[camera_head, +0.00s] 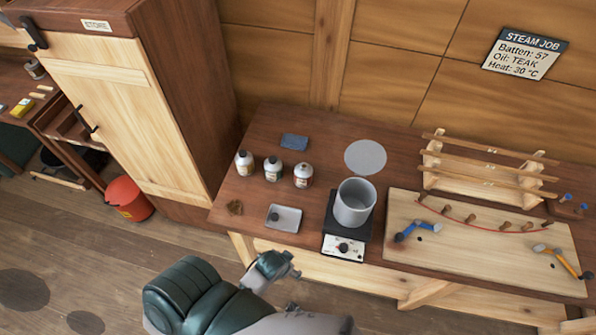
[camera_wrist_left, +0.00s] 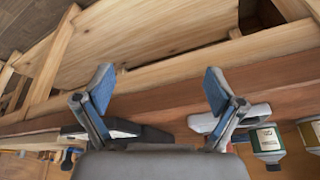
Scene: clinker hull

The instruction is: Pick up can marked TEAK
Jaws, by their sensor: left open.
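A green-labelled can (camera_wrist_left: 266,142) and a yellow-labelled can (camera_wrist_left: 309,132) show at right.
On the bench (camera_head: 232,193) are a grey tray (camera_head: 284,217), a pot (camera_head: 354,203) on a hot plate (camera_head: 346,245), a blue cloth (camera_head: 294,142) and a board (camera_head: 470,255) with tools. A wall sign (camera_head: 524,54) reads Oil: TEAK. A tall cabinet (camera_head: 130,110) stands left.

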